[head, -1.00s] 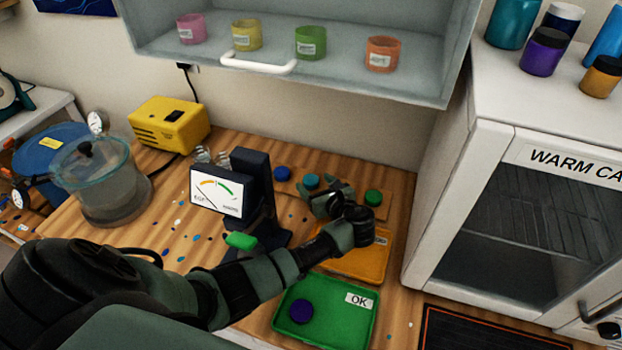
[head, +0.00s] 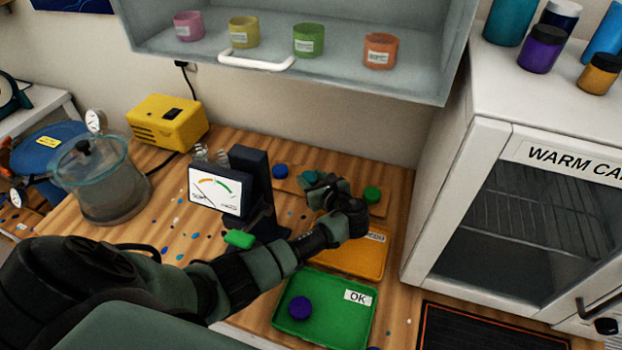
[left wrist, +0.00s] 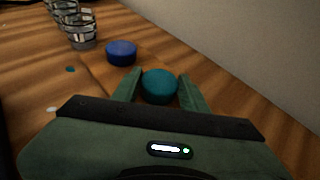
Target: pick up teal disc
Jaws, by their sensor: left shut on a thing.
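The teal disc (left wrist: 159,86) sits between the two fingers of my left gripper (left wrist: 160,90) in the left wrist view. The fingers lie against its sides, so the gripper is shut on it. In the head view the teal disc (head: 310,176) shows only partly past my left gripper (head: 322,183), at the wooden board at the back of the bench. Whether it is clear of the board cannot be told. My right gripper is in no view.
A blue disc (head: 280,171) and a green disc (head: 372,195) stand on either side. A gauge meter (head: 215,190) stands left of my arm. The orange tray (head: 365,262) and green OK tray (head: 345,325), holding a purple disc (head: 300,307), lie in front. A cabinet (head: 520,200) bounds the right.

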